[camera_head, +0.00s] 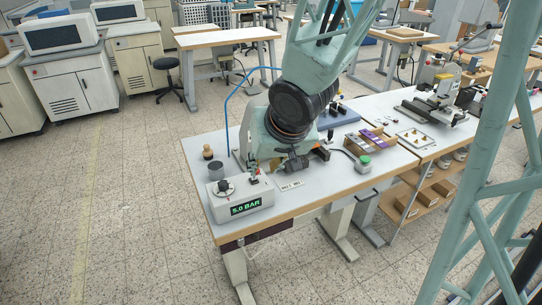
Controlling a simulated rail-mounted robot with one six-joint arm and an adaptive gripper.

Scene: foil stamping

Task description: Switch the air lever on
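A light grey air box (240,204) with a green "5.0 BAR" display and a round dark knob sits at the near left corner of the white-topped table. A small upright lever (254,175) stands at the box's right end, close to my arm. My gripper (282,165) is a small dark shape under my wrist, just right of the lever. A gap seems to lie between them, but I cannot tell if they touch. My wrist hides much of the gripper, and its fingers are too small to read.
A grey cup (216,171) and a wooden-topped stamp (208,153) stand behind the box. A small label plate (291,185) lies right of it. A green-topped round part (364,163) and a tray with purple pieces (371,141) are farther right. The table's front edge is close to the box.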

